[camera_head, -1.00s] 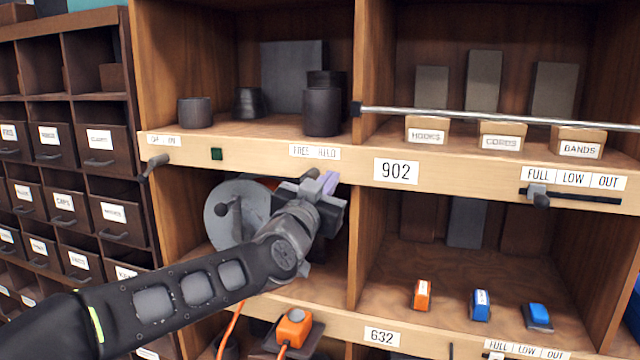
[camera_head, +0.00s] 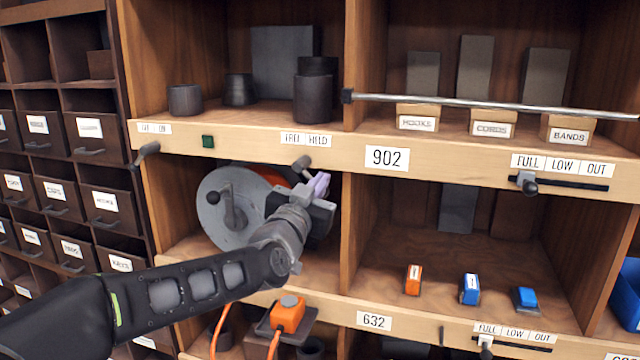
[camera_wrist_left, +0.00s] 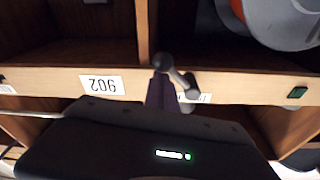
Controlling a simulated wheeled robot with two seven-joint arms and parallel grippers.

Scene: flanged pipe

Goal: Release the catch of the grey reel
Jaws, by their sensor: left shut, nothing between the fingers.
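The grey reel (camera_head: 225,215) is a round disc with a dark crank knob, in the left lower compartment; its grey disc also shows in the wrist view (camera_wrist_left: 285,22). Its catch (camera_head: 302,163) is a small dark lever under the FREE/HELD label (camera_head: 306,139). The catch also shows in the wrist view (camera_wrist_left: 176,74), across the shelf edge, its knob nearer the 902 side. My left gripper (camera_head: 320,184) is shut and empty, just below and right of the catch. In the wrist view its fingers (camera_wrist_left: 161,94) are close to the lever; I cannot tell whether they touch.
A dark crank lever (camera_head: 146,151) and a green button (camera_head: 208,141) are on the shelf edge at left. A vertical divider (camera_head: 352,230) stands right of the gripper. An orange device (camera_head: 287,314) with a cable is below. The FULL/LOW/OUT slider (camera_head: 528,184) is at right.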

